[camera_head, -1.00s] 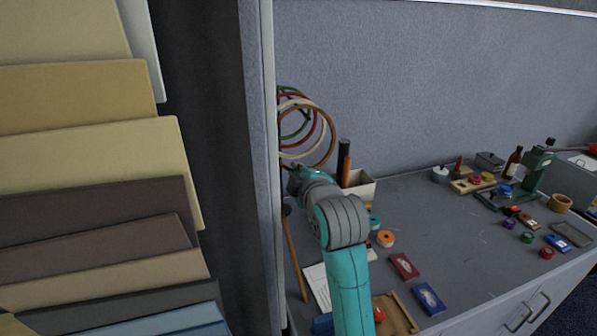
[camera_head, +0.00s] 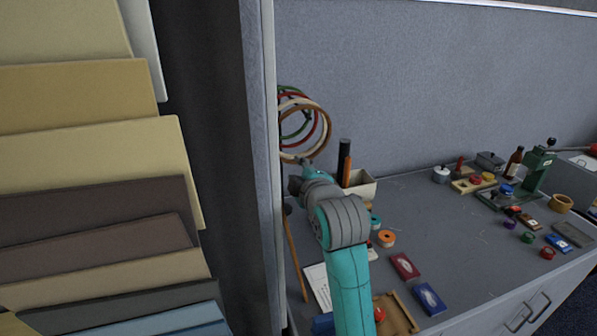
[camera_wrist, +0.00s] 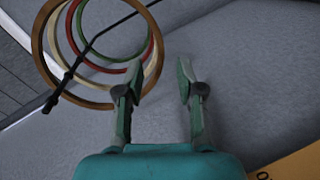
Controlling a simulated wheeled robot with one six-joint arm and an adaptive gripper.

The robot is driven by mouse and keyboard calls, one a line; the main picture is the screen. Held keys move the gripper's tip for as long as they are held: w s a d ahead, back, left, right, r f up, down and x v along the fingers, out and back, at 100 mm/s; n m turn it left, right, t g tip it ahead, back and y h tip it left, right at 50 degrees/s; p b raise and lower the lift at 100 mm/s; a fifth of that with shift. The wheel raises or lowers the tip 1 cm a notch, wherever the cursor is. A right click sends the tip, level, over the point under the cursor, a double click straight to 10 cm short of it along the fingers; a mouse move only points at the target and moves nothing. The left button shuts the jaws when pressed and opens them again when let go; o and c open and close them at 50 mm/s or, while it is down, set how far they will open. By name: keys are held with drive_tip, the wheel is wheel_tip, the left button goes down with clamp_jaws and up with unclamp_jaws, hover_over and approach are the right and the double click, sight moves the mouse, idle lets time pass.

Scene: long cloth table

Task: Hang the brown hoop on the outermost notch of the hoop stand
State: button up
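The brown hoop (camera_head: 330,128) is upright among the other hoops by the wall at the left end of the table. In the wrist view the brown hoop (camera_wrist: 38,42) is the largest ring. The dark rod of the hoop stand (camera_wrist: 97,38) crosses in front of or through the rings; which notch bears the brown hoop cannot be told. My gripper (camera_wrist: 157,78) is open, its fingers apart with nothing clamped between them. The brown hoop's right side passes close by the left finger; whether they touch is unclear. In the head view my gripper (camera_head: 303,163) is just below the hoops.
Red, green and cream hoops hang within the brown one. A white box (camera_head: 361,188) with dark and orange cylinders stands right of my gripper. A partition edge (camera_head: 262,170) is close on the left. A wooden stick (camera_head: 294,255) leans at the table's left end.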

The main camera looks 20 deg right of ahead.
drive_tip(key=s+r, duration=0.2)
drive_tip(key=s, duration=1)
drive_tip(key=s+f+m, duration=0.3)
drive_tip(key=s+f, duration=0.5)
drive_tip(key=f, duration=0.4)
drive_tip(key=s+f+m, duration=0.4)
drive_tip(key=s+f, duration=0.4)
drive_tip(key=f, duration=0.4)
drive_tip(key=s+f+m, duration=0.2)
drive_tip(key=s+m, duration=0.1)
drive_tip(key=s, duration=1)
drive_tip(key=s+f+m+g, duration=0.1)
drive_tip(key=s+f+m, duration=0.1)
drive_tip(key=s, duration=1.1)
drive_tip(key=shift+s+f+m, duration=0.15)
drive_tip(key=shift+m, duration=0.55)
drive_tip(key=shift+d, duration=0.1)
drive_tip(key=shift+c, duration=0.2)
